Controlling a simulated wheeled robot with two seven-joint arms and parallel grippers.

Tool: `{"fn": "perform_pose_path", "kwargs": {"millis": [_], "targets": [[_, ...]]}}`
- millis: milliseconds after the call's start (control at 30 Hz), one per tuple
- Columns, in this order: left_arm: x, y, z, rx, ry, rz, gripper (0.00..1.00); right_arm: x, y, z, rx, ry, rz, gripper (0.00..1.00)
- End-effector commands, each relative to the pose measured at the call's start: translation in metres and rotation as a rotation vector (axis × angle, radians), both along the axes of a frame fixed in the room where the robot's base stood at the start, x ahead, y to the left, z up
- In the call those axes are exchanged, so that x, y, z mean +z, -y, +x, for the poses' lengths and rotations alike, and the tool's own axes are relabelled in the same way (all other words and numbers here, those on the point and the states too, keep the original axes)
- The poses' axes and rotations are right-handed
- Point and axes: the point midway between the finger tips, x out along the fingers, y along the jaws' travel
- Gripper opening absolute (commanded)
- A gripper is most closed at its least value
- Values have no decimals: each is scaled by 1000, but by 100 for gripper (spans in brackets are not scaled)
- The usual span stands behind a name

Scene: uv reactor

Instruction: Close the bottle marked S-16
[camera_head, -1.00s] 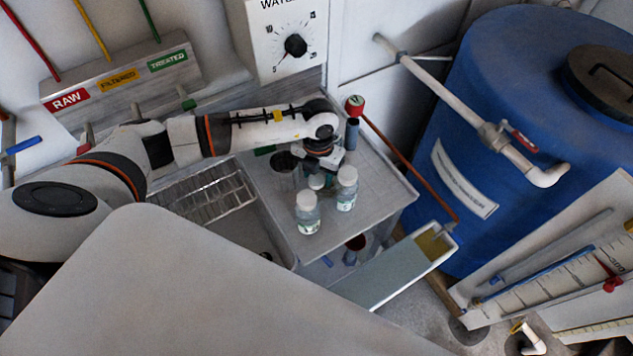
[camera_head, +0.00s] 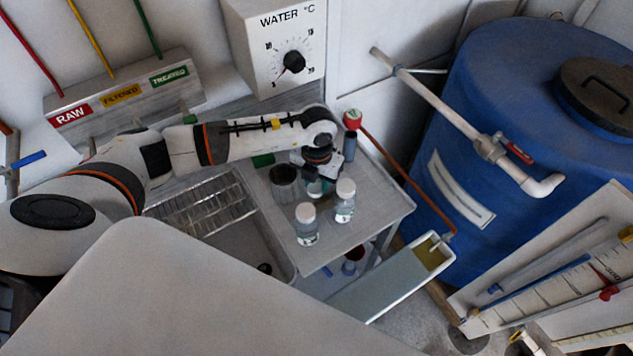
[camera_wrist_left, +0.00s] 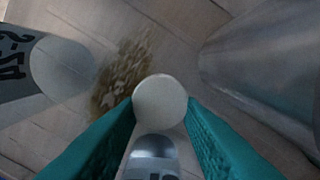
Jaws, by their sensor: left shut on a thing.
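My left gripper (camera_head: 318,184) is over the grey worktop (camera_head: 370,213), fingers pointing down. In the left wrist view its teal fingers (camera_wrist_left: 162,125) are shut on a round white cap (camera_wrist_left: 160,100). A clear bottle (camera_wrist_left: 152,160) shows just below that cap, its label cut off after what looks like an S. I cannot tell whether the cap sits fully on it. Two other bottles with white caps stand upright nearby, one in front (camera_head: 306,226) and one to the right (camera_head: 345,203). I cannot read S-16 on any bottle. My right gripper is out of view.
A dark metal beaker (camera_head: 285,183) stands close left of the gripper. A wire rack (camera_head: 205,208) lies in the sink area further left. A red-topped tool (camera_head: 352,122) stands behind, and a blue tank (camera_head: 470,130) is to the right. The front right worktop is clear.

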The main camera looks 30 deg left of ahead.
Motion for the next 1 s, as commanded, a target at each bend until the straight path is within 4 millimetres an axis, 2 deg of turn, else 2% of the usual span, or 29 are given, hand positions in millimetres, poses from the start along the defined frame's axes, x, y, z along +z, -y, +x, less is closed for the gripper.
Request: {"fn": "perform_pose_path", "kwargs": {"millis": [33, 200, 400, 867, 1000], "targets": [[15, 0, 0, 0, 2, 0, 12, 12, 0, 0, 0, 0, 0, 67], [50, 0, 0, 0, 2, -2, 12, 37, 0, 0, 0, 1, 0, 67], [81, 0, 1, 0, 3, -1, 12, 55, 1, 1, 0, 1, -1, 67], [83, 0, 0, -6, 2, -1, 12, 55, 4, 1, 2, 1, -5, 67], [85, 3, -1, -109, 4, -4, 12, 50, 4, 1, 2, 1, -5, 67]]}}
